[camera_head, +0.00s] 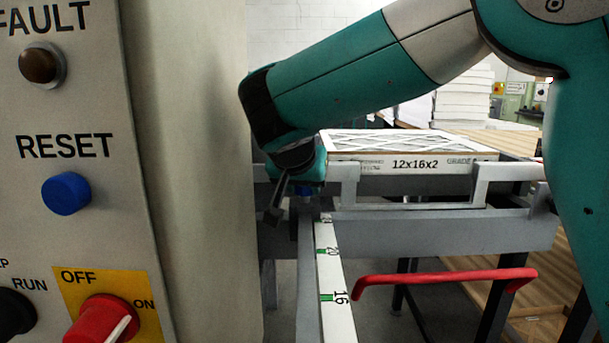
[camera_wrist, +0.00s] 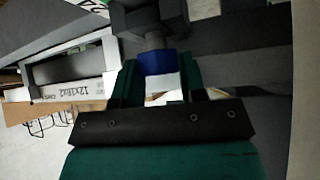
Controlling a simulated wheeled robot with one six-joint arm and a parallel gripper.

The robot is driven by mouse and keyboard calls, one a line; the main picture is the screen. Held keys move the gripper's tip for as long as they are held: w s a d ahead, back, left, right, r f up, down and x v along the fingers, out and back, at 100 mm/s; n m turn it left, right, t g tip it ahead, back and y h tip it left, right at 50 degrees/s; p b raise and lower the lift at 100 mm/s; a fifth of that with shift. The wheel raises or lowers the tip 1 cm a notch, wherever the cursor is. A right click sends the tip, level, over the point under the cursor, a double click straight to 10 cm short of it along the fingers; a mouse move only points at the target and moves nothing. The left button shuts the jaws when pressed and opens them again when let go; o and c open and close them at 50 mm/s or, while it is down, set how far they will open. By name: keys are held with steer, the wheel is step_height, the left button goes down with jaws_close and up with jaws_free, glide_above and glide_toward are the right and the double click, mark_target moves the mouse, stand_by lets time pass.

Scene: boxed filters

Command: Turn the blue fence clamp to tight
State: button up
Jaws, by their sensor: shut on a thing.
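The blue fence clamp (camera_wrist: 160,63) is a short blue knob on a grey shaft, upper middle of the wrist view. The two fingers of my gripper (camera_wrist: 159,74) are on either side of it and shut on it. The rest is hidden by my wrist. Whether the clamp is tight or loose cannot be told.
A white scale rail (camera_head: 333,285) with green marks runs toward me. A boxed filter marked 12x16x2 (camera_head: 413,163) lies behind on a grey frame. A red bar handle (camera_head: 445,277) is at lower right. A control panel (camera_head: 120,190) with buttons stands close on the left.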

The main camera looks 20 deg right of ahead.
steer(key=shift+m, duration=0.3)
steer(key=o, duration=0.7)
steer(key=shift+c, duration=0.2)
